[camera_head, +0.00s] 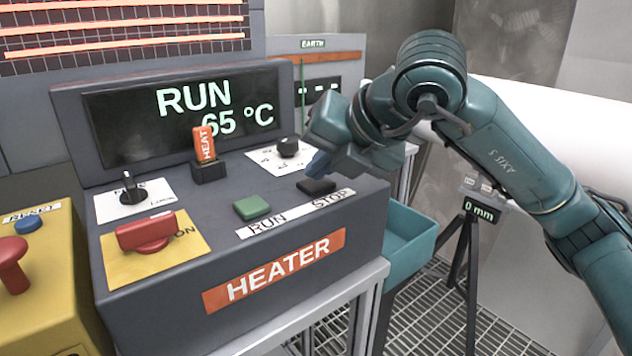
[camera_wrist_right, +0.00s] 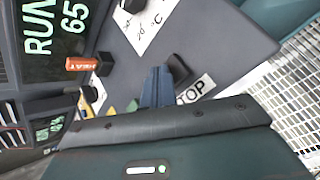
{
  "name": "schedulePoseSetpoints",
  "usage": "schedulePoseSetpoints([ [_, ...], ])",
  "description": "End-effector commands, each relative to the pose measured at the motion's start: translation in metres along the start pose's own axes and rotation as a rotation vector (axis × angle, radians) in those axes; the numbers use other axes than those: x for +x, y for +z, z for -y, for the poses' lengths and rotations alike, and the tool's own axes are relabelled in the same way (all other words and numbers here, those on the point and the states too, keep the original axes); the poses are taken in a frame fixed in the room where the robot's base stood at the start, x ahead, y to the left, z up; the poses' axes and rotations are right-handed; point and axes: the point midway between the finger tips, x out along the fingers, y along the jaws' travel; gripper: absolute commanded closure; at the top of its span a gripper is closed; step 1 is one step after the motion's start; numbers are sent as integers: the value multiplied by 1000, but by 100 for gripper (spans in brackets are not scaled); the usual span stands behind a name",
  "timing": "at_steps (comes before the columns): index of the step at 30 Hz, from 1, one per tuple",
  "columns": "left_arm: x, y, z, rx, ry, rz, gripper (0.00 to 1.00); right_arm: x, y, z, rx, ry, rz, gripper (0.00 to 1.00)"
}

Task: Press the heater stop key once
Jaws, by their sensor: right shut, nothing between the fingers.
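The heater console (camera_head: 230,291) has a display (camera_head: 185,110) reading RUN and 65 °C. The black stop key (camera_head: 316,186) sits above the STOP label, to the right of the green run key (camera_head: 252,208). My right gripper (camera_head: 318,164) is shut and empty, its blue fingertips just above and behind the stop key in the head view. In the right wrist view the shut fingers (camera_wrist_right: 157,86) point beside the dark stop key (camera_wrist_right: 180,69); I cannot tell whether they touch it. My left gripper is not in view.
Near the keys stand a black knob (camera_head: 288,147), an orange HEAT tag (camera_head: 204,143) in a black holder, a key switch (camera_head: 132,192) and a red ON handle (camera_head: 146,232). A yellow RESET box (camera_head: 50,280) is at left. A teal bin (camera_head: 405,240) hangs at the console's right.

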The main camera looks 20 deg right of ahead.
Motion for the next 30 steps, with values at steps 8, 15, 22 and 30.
schedulePoseSetpoints([
  [8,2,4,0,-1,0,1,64,3,-2,2,0,-1,-1,100],
  [15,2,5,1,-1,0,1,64,3,-2,2,0,-1,-2,100],
  [22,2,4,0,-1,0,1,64,2,-2,2,0,-1,-2,100],
  [30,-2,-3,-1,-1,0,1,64,-7,5,-6,-1,0,-2,100],
])
